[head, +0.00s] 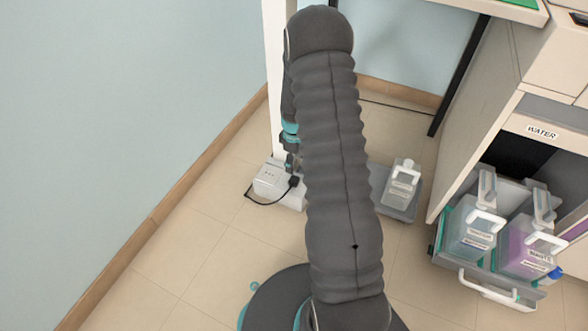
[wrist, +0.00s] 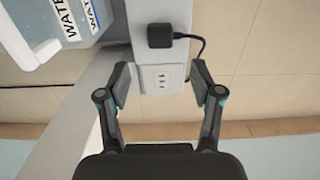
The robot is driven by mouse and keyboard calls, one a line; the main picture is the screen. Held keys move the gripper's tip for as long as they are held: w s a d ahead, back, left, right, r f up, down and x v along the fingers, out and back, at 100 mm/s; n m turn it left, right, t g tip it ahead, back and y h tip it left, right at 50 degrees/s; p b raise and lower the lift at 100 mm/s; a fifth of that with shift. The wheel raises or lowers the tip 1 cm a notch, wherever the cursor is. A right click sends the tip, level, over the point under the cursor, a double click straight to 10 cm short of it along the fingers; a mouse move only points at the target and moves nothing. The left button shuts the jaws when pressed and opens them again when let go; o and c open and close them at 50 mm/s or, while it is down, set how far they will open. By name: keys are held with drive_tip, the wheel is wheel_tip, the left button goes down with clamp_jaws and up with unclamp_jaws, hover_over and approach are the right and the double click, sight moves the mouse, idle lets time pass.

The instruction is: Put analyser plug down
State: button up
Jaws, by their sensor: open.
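The analyser plug is most likely the black plug (wrist: 160,36) with a black cord that shows in the wrist view. It sits on a white socket block (wrist: 150,78), above an empty outlet in the picture. Whether its pins are in a socket is hidden. My gripper (wrist: 160,84) is open and empty, its fingers spread on either side of the empty outlet, with the plug beyond the fingertips. In the head view the plug (head: 293,181) and the socket block (head: 270,184) are low by the white post; my arm covers most of the gripper there.
A grey tray (head: 402,210) with a white-handled bottle (head: 402,184) stands on the floor right of my arm. A pulled-out drawer (head: 480,272) at the right holds labelled bottles. The wall (head: 120,110) is at the left. Tiled floor (head: 190,250) is clear between wall and block.

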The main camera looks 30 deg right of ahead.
drive_tip(key=s+a+r+m+t, duration=0.1)
drive_tip(key=s+a+r, duration=0.2)
drive_tip(key=r, duration=0.7)
drive_tip(key=s+a+r+m+t, duration=0.1)
drive_tip(key=s+a+r, duration=0.2)
drive_tip(key=r, duration=0.6)
drive_tip(key=s+a+r+m+t, duration=0.1)
drive_tip(key=s+a+r+m, duration=0.2)
drive_tip(key=r, duration=0.7)
drive_tip(key=s+a+r+m+t, duration=0.1)
drive_tip(key=s+a+r, duration=0.2)
drive_tip(key=s, duration=0.6)
drive_tip(key=s+a+r+m+t, duration=0.1)
drive_tip(key=s+a+r, duration=0.3)
drive_tip(key=s, duration=0.6)
drive_tip(key=shift+a+r+m+t, duration=0.3)
drive_tip(key=shift+r, duration=0.6)
drive_tip(key=shift+s+r, duration=0.1)
wheel_tip(320, 180, up, 7)
drive_tip(key=p, duration=0.7)
